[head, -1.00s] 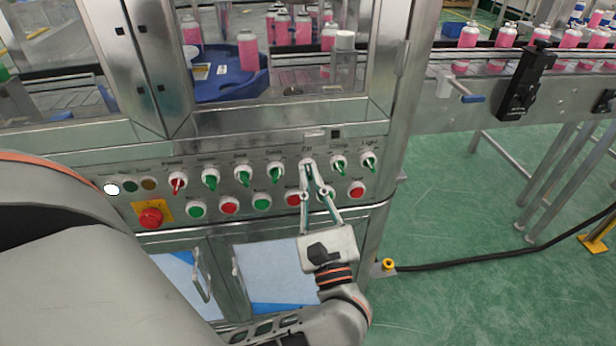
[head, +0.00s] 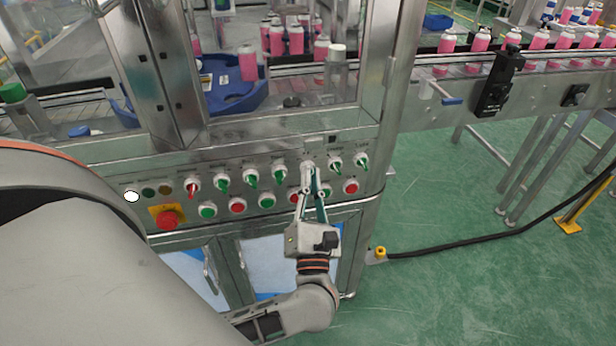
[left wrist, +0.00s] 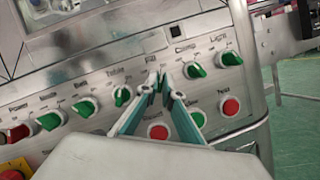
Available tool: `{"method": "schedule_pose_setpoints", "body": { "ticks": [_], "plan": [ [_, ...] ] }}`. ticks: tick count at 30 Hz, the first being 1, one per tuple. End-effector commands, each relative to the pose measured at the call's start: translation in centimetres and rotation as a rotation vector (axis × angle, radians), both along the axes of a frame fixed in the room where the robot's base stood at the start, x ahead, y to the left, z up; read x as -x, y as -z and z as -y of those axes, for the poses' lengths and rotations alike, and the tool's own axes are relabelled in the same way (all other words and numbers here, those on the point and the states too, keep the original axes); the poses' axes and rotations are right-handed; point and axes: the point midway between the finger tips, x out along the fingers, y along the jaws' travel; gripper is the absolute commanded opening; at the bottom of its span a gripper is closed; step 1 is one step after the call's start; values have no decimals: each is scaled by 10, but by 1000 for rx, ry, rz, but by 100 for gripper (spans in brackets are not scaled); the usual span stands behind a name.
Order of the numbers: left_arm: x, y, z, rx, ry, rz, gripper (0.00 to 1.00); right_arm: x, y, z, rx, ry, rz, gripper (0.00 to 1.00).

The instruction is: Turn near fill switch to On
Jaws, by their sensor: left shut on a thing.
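The fill switch (head: 307,166) sits in the upper row of the control panel, under the label that reads Fill. It has a pale round collar, and my fingertips hide most of its knob, so its angle is hard to tell. My left gripper (head: 311,178) reaches up from below with its fingers shut on the knob. In the left wrist view the teal fingers of the left gripper (left wrist: 162,84) converge on the switch. My right gripper is not in view.
Green switches flank the fill switch: one to its left (head: 279,172) and the clamp switch (head: 335,166) to its right. Below are push buttons, including a red one (head: 351,187). A red emergency stop (head: 167,219) is at the left. Open green floor lies right.

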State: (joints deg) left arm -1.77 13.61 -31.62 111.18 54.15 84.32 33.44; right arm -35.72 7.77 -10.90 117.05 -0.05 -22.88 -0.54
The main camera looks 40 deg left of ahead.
Motion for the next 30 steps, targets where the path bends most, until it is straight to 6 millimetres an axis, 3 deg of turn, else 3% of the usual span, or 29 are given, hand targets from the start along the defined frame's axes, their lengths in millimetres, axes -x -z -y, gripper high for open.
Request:
{"method": "schedule_pose_setpoints", "body": {
  "ticks": [14,17,30],
  "plan": [
    [0,1,0,-13,0,-15,0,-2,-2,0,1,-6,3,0],
    [0,1,0,-13,0,-15,23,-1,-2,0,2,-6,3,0],
    [5,3,4,-10,1,-15,23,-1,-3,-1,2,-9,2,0]
  ]
}}
